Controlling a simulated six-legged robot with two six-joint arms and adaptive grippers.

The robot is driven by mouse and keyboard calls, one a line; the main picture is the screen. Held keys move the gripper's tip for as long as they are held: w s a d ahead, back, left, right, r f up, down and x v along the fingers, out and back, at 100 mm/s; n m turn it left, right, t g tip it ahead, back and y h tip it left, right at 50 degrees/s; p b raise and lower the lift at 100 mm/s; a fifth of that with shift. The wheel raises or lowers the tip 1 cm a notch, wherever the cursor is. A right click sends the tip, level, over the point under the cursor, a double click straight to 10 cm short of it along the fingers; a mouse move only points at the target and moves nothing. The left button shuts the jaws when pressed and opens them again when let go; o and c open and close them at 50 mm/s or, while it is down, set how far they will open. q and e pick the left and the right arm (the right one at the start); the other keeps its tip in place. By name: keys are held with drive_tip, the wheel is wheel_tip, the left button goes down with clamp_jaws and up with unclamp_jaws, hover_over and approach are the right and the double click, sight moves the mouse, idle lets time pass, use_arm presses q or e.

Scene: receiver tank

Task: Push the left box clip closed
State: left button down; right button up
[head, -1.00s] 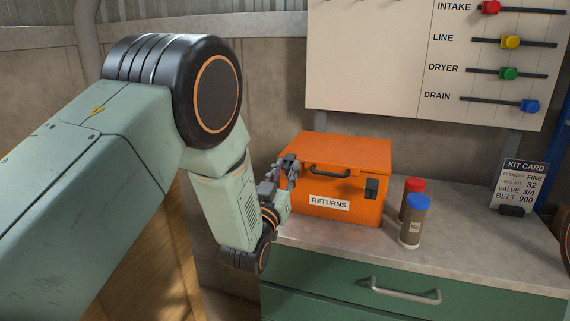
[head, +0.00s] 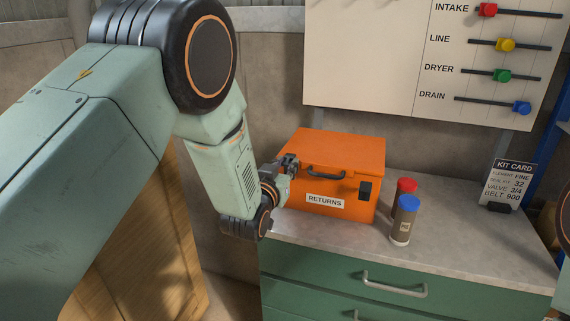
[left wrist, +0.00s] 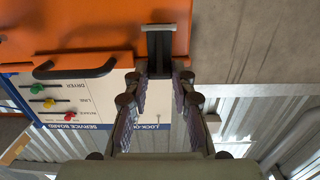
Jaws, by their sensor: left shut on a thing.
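The orange box (head: 335,147) labelled RETURNS stands on the bench with its lid down. The left box clip (left wrist: 158,42) is a dark piece at the box edge in the left wrist view; my gripper hides most of it in the head view. My left gripper (head: 290,164) is at the box's front left. In the wrist view my left gripper's fingertips (left wrist: 165,75) are on both sides of the clip's end, shut on it. Whether the clip lies flat against the box is hard to tell. My right gripper is not in view.
The dark right clip (head: 365,192) is on the box front. A red-capped bottle (head: 405,186) and a blue-capped bottle (head: 405,222) stand right of the box. A kit card (head: 511,184) stands farther right. The bench top (head: 455,229) between is clear.

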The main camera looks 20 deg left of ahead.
use_arm(q)
drive_tip(key=c, duration=1.1)
unclamp_jaws()
drive_tip(key=s, duration=1.2)
drive_tip(key=shift+a+r, duration=0.2)
drive_tip(key=shift+r, duration=0.1)
drive_tip(key=shift+f, duration=0.15)
